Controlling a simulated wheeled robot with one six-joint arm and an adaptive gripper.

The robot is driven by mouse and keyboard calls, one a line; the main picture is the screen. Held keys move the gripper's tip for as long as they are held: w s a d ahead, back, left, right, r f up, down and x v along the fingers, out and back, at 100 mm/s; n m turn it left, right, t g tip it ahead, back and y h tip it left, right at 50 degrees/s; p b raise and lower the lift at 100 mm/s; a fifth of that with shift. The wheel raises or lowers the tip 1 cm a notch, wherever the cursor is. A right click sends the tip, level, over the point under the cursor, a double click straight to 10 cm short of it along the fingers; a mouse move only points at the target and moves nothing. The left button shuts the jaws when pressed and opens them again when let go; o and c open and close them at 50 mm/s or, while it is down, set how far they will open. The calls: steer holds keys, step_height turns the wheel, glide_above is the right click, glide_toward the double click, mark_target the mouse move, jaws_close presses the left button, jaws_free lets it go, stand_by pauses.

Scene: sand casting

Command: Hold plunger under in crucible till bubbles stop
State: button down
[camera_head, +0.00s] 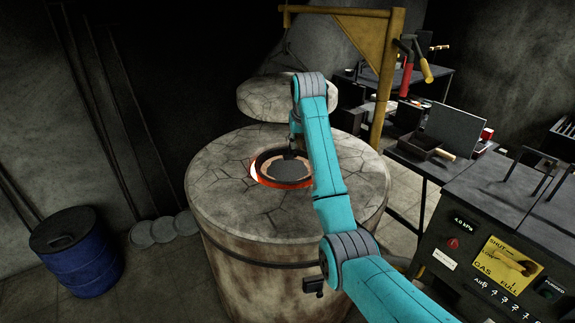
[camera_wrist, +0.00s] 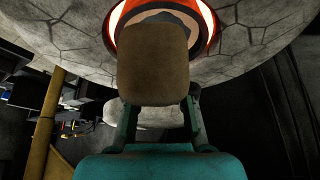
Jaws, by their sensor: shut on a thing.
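The crucible (camera_head: 263,160) sits in the round opening on top of the furnace (camera_head: 225,200). My gripper (camera_head: 295,143) is over the far side of the opening, partly hidden by my arm. In the wrist view, my gripper (camera_wrist: 160,112) is shut on a brown blocky piece, which I take to be the plunger's handle (camera_wrist: 153,62).
A stone lid (camera_head: 265,98) hangs from a yellow hoist (camera_head: 382,80) just behind the opening, close to my arm. A gas control panel (camera_head: 500,265) and an open box (camera_head: 420,147) on a bench stand at right. A blue drum (camera_head: 75,255) stands on the floor at left.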

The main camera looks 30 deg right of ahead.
steer(key=shift+r, duration=3.45)
